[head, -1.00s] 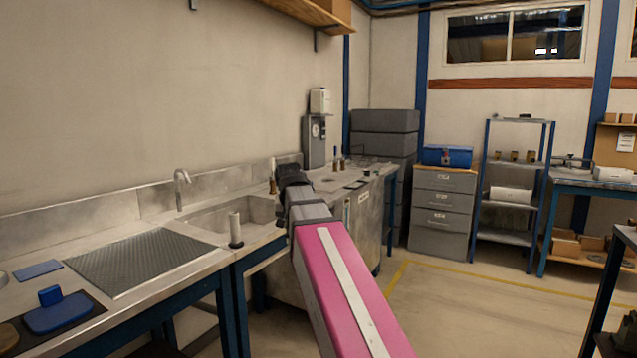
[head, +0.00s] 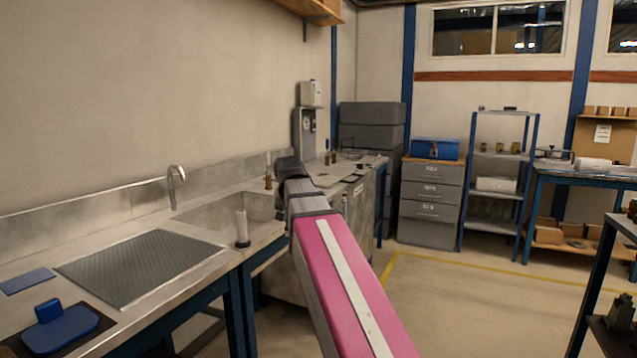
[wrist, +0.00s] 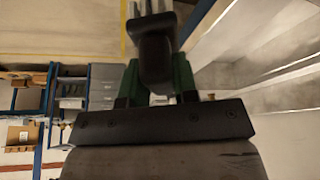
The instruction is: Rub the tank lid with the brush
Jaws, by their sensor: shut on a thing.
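My gripper (wrist: 156,78) shows in the wrist view with green fingers shut on a dark object, which I take to be the brush (wrist: 154,56). Several pale prongs or bristles show at its far end, cut by the top edge. In the head view my pink arm reaches forward, and its dark end hides the gripper and brush. A steel tank-like unit (head: 361,213) stands beyond the sink, with a flat top (head: 328,180) that may be the tank lid. My arm covers part of it. I cannot tell whether the brush touches anything.
A sink (head: 205,214) and a grey mesh mat (head: 140,265) are on the left counter. A white cylinder (head: 241,226) stands at the sink's edge. A blue block (head: 62,322) lies front left. Drawers (head: 431,205) and a shelf rack (head: 497,185) stand behind.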

